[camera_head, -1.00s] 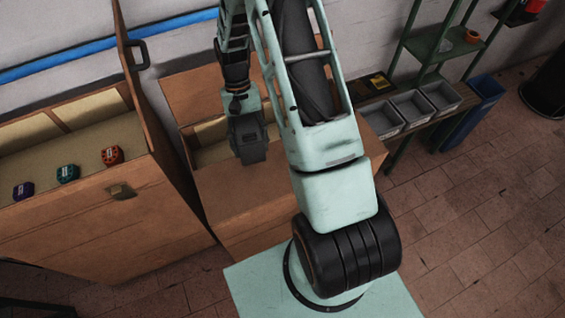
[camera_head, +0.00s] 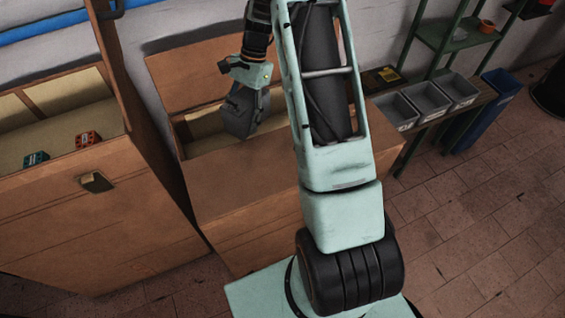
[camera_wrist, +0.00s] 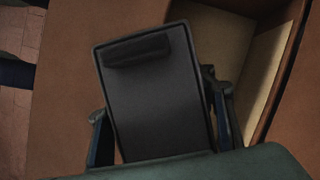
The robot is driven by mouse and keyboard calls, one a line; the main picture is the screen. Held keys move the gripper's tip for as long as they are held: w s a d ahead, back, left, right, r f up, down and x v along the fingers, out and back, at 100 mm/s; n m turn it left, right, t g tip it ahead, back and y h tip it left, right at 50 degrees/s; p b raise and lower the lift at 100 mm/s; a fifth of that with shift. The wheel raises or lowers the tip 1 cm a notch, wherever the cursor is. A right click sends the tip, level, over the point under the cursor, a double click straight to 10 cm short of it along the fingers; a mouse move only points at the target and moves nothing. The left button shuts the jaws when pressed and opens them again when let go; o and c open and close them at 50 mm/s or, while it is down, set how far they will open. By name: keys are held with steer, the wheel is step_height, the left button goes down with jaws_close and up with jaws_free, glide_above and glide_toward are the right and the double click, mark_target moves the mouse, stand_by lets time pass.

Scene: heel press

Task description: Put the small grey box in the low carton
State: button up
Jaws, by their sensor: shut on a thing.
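My gripper (camera_head: 249,76) hangs over the open-topped brown box at the middle left in the head view. It is shut on the small grey box (camera_head: 241,109), which is dark grey and tilted. In the wrist view the grey box (camera_wrist: 158,100) fills the space between the two fingers, with a darker raised strip near its far end. The open-topped brown box (camera_head: 250,185) has a pale inside, partly hidden by the grey box and my arm. Its pale inner wall (camera_wrist: 268,70) shows right of the held box in the wrist view. I see no other low carton.
A taller brown box (camera_head: 75,215) stands at the left, holding a teal item (camera_head: 36,158) and a red item (camera_head: 87,139). Grey bins (camera_head: 428,98) sit on a bench at the right, beside a blue bin (camera_head: 493,105). The floor at the right is clear.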

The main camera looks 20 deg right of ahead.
steer(key=shift+w+d+f+m+t+b, duration=0.1)
steer(key=shift+w+f+m+t+b, duration=0.2)
steer(key=shift+w+f+m+b, duration=0.75)
steer(key=w+d+f+m+t+h+b, duration=0.25)
steer(key=d+m, duration=0.35)
steer(key=m, duration=0.5)
steer(key=w+d+f+m+t+h+b, duration=0.1)
steer(key=w+d+f+m+t, duration=0.35)
steer(key=m, duration=0.65)
steer(key=shift+g, duration=0.4)
steer(key=f+b, duration=0.1)
steer(key=f, duration=0.2)
steer(key=f+b, duration=0.1)
steer(key=f, duration=0.2)
steer(key=f+b, duration=0.1)
steer(key=f, duration=0.2)
steer(key=shift+s+d+f, duration=0.1)
steer(key=shift+s+d, duration=0.05)
steer(key=shift+d, duration=0.2)
steer(key=shift+f, duration=0.1)
steer(key=shift+f, duration=0.15)
steer(key=o, duration=1.2)
steer(key=shift+o, duration=0.2)
